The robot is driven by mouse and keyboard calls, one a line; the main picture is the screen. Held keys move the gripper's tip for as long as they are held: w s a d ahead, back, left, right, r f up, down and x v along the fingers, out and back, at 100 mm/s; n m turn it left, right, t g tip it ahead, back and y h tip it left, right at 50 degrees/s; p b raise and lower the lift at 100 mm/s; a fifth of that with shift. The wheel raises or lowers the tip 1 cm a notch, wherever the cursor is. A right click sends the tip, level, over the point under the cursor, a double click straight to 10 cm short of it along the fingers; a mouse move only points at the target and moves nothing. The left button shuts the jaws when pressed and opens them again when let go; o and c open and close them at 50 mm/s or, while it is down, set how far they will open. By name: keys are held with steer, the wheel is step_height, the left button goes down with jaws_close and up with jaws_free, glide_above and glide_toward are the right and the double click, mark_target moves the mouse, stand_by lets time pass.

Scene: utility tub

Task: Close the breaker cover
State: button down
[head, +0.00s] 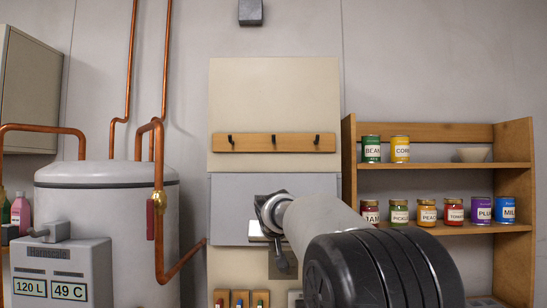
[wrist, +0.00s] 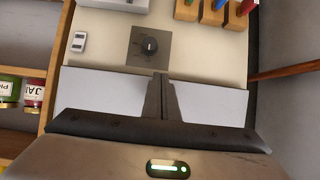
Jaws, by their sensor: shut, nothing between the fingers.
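The breaker cover appears to be the pale grey panel (head: 232,208) on the wall board in the head view, behind my gripper (head: 270,205). In the wrist view the grey panel (wrist: 215,100) shows on both sides of my dark fingers (wrist: 160,82). The fingers are shut together and empty, and overlap the panel in the picture. I cannot tell whether they touch it or how far it is swung. My arm hides the panel's lower right part in the head view.
A dial on a square plate (wrist: 150,46) and a white switch (wrist: 78,41) sit beside the panel. A hook rail (head: 275,142) is above. A wooden shelf (head: 440,166) with cans stands right. A water tank (head: 105,190) with copper pipes stands left.

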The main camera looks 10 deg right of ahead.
steer(key=shift+r+p+x, duration=0.2)
steer(key=shift+p+x, duration=0.1)
steer(key=shift+x, duration=0.8)
steer(key=shift+w+d, duration=0.1)
